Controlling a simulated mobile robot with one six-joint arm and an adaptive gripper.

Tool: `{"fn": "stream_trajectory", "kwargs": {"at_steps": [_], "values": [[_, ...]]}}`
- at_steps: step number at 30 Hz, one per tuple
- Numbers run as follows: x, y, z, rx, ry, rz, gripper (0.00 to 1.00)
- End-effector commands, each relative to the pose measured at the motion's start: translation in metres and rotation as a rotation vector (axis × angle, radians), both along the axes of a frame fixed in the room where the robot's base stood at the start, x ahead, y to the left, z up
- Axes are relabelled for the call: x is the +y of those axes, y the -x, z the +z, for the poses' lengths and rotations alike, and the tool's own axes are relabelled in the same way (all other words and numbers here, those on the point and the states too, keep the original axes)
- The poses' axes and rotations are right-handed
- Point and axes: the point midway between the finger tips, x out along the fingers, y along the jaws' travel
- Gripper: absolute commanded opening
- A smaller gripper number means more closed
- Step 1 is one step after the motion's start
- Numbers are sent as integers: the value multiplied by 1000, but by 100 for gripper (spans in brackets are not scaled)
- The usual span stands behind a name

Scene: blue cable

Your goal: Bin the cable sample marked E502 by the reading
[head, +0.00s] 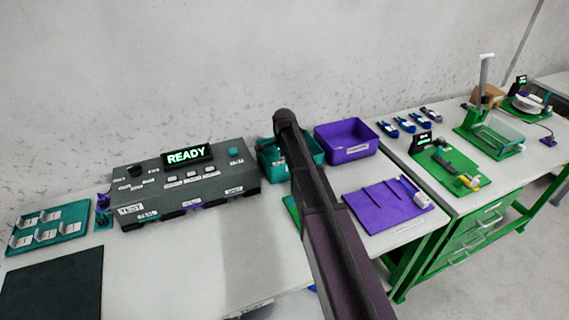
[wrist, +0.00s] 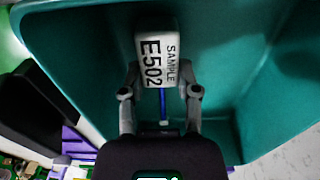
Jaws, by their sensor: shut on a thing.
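The cable sample (wrist: 158,52) has a white block end marked SAMPLE E502, with a short blue piece of cable below it in the wrist view. My gripper (wrist: 163,82) is shut on this block, one finger on each side. The block is over the inside of a teal bin (wrist: 75,50); its height above the floor is hard to tell. In the head view the teal bin (head: 313,146) stands behind my arm, which hides part of it and my gripper. The grey tester (head: 240,185) has a display (head: 187,156) reading READY.
A purple bin (head: 347,152) stands right of the teal one. A purple board (head: 385,208) lies in front. A teal rack (head: 48,228) and a dark mat (head: 52,285) are at left. The green bench (head: 480,235) at right holds more equipment.

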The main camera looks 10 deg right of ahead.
Motion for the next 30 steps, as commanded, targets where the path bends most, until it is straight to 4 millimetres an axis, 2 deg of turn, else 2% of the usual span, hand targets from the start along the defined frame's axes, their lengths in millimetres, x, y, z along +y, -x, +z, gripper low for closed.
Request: {"fn": "stream_trajectory", "kwargs": {"at_steps": [30], "values": [[0,0,-11,0,0,0,0]]}}
